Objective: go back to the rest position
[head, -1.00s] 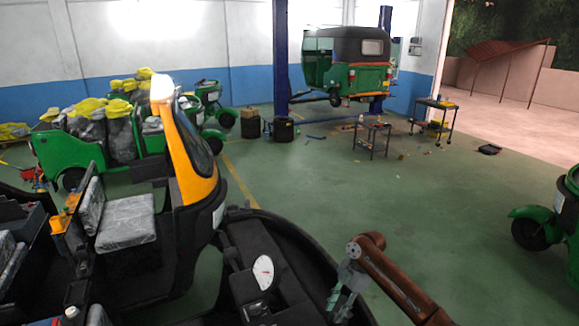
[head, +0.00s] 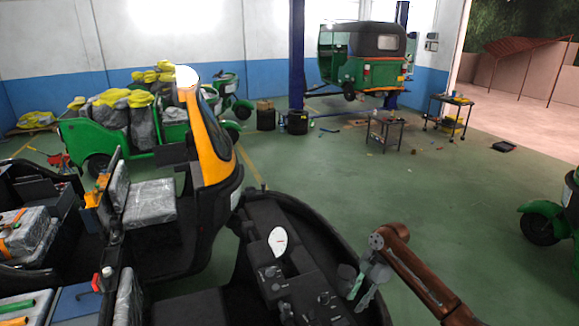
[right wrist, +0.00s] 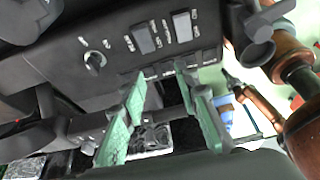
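My right gripper (head: 358,284) shows at the bottom right of the head view, at the end of a brown arm, beside the black dashboard (head: 290,268) of a rickshaw. In the right wrist view its two green fingers (right wrist: 162,82) stand apart with nothing held between them. They are in front of a dark panel (right wrist: 110,50) with a knob and switches; whether they touch it I cannot tell. My left gripper is in neither view.
A green rickshaw (head: 362,65) is raised between blue posts at the back. A cart (head: 385,125) and another cart (head: 449,108) hold small items. An open-sided rickshaw with a grey seat (head: 150,202) is at left. The middle green floor is mostly clear.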

